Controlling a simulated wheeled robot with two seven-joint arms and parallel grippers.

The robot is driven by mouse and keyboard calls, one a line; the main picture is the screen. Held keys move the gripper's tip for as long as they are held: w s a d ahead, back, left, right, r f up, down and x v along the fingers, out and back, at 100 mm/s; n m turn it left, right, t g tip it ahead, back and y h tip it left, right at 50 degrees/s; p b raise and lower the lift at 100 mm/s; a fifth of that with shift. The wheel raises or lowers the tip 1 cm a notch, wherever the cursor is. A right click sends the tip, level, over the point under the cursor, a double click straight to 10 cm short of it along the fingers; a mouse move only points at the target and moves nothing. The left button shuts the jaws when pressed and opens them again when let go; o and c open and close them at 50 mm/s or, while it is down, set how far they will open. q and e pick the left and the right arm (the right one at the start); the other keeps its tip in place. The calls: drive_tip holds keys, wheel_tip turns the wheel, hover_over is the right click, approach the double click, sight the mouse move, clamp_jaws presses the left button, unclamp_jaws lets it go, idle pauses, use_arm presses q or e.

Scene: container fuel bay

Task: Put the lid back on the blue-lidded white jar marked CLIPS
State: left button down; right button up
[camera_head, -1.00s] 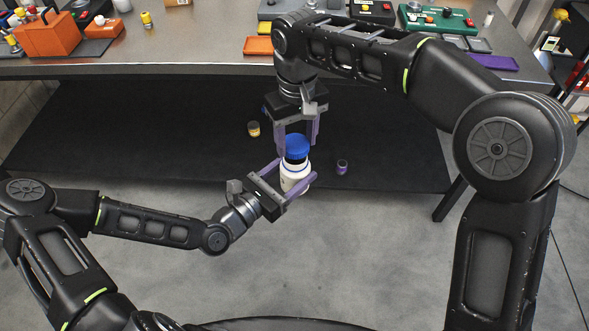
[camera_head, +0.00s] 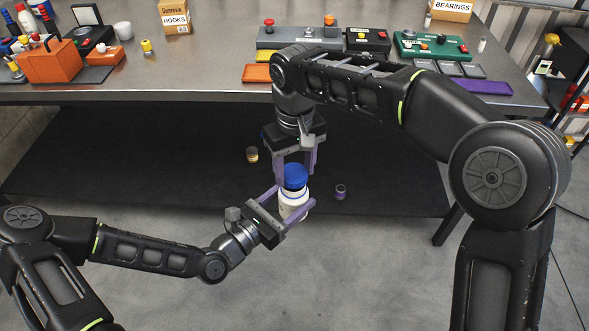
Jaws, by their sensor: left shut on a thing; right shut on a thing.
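A white jar (camera_head: 291,210) is held upright, or nearly so, in front of the bench. My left gripper (camera_head: 293,202) is shut around its body from the left and near side. The blue lid (camera_head: 295,171) is at the top of the jar, between the fingers of my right gripper (camera_head: 296,166), which points down from above and is shut on it. The lid lines up with the jar's mouth and seems to touch it; I cannot tell whether it is seated or threaded. The CLIPS marking cannot be read from here.
The metal bench (camera_head: 200,75) carries an orange tool holder (camera_head: 48,62), a HOOKS box (camera_head: 174,17), a grey control box (camera_head: 298,37) and a purple tray (camera_head: 482,87).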

sight(294, 174)
drive_tip(key=shift+f, duration=0.9)
drive_tip(key=shift+f, duration=0.6)
idle(0.5)
